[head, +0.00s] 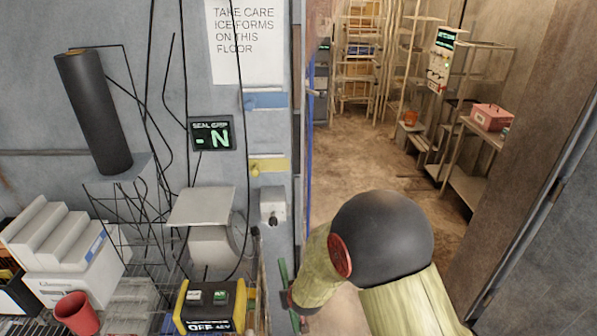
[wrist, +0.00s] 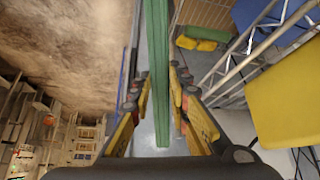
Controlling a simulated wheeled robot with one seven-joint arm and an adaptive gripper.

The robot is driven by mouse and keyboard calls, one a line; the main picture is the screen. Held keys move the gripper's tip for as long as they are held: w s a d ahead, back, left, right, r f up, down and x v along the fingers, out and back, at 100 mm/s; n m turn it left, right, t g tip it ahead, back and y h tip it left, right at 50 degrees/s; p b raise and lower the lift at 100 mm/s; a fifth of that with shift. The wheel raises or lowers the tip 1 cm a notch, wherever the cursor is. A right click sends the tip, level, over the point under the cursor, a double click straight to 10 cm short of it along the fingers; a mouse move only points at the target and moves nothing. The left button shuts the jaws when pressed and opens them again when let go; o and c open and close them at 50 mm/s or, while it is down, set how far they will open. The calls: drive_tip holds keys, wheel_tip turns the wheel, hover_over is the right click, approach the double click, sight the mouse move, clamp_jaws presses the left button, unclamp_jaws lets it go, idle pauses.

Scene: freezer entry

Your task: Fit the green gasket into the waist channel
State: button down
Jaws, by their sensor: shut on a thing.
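The green gasket is a long thin strip; in the wrist view the gasket (wrist: 158,70) runs from the top edge down between the fingers of my gripper (wrist: 161,100). My gripper is shut on it. In the head view a short upright length of the gasket (head: 285,275) shows beside the door frame, just left of my arm. My fingers are mostly hidden there by my arm. The door frame (head: 299,120) carries a thin blue vertical strip (head: 310,130) along its edge. I cannot make out the waist channel itself.
A blue tag (head: 266,100) and a yellow tag (head: 268,166) mark the wall left of the doorway. A dark "SEAL GRIP" display (head: 212,134) reads "-N". A yellow-and-black box (head: 210,305) and a wire rack crowd the lower left. The doorway floor (head: 365,150) is clear.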

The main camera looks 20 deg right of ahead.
drive_tip(key=shift+t, duration=0.7)
drive_tip(key=shift+w+a+r+p, duration=0.2)
drive_tip(key=shift+w+r+p, duration=0.15)
drive_tip(key=shift+r, duration=0.8)
drive_tip(key=shift+w+a+r+p, duration=0.2)
drive_tip(key=shift+w+r, duration=0.3)
drive_tip(key=shift+r, duration=0.6)
drive_tip(key=shift+w+a+r+p, duration=0.15)
drive_tip(key=shift+w+r+p, duration=0.2)
drive_tip(key=shift+r, duration=0.8)
drive_tip(key=w+r+t+p, duration=0.2)
drive_tip(key=w+r+p, duration=0.1)
drive_tip(key=r, duration=0.8)
wheel_tip(320, 180, up, 8)
drive_tip(key=f+t, duration=0.1)
drive_tip(key=t, duration=0.1)
hover_over(282, 276)
drive_tip(key=d, duration=0.1)
drive_tip(key=d+r+m+t+h, duration=0.2)
drive_tip(key=d+r+t, duration=0.3)
drive_tip(key=r, duration=0.6)
drive_tip(key=shift+w+d+r+m+h+p, duration=0.15)
drive_tip(key=shift+d+m+h+p, duration=0.2)
drive_tip(key=shift+h, duration=0.45)
